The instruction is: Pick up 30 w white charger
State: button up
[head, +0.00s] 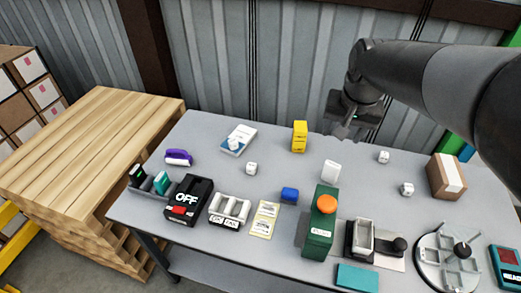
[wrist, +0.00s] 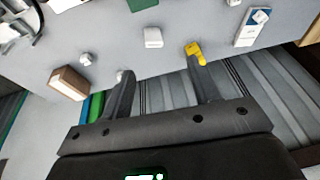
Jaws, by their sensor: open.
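A white rounded block (head: 331,172), which looks like a charger, stands on the grey table right of the middle. In the wrist view the white block (wrist: 153,38) lies ahead of the fingers, between their directions, with a small dark mark on one side. No wattage label is readable. Small white cubes (head: 384,157) (head: 407,189) (head: 252,168) also stand on the table, and I cannot tell if one is a charger. My gripper (head: 345,127) is open and empty above the back of the table, apart from the block. It also shows in the wrist view (wrist: 157,75).
A yellow box (head: 300,137) stands left of my gripper, and a brown carton (head: 447,177) stands to the right. A green box with an orange knob (head: 319,222) and a blue block (head: 289,195) stand in front. The corrugated wall (head: 285,70) is close behind.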

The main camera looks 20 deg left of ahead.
jog(key=w+a+f+g, duration=0.2)
jog(key=w+a+f, duration=0.65)
jog(key=a, duration=0.35)
jog(key=g, duration=0.1)
send_over(252, 163)
notch_tip(252, 163, down, 14)
jog(key=shift+h, duration=0.4)
jog(key=f, duration=0.5)
jog(key=shift+d, duration=0.3)
jog(key=f, duration=0.5)
jog(key=shift+w+a+f, duration=0.1)
jog(key=shift+a, duration=0.15)
jog(key=c, duration=1.1)
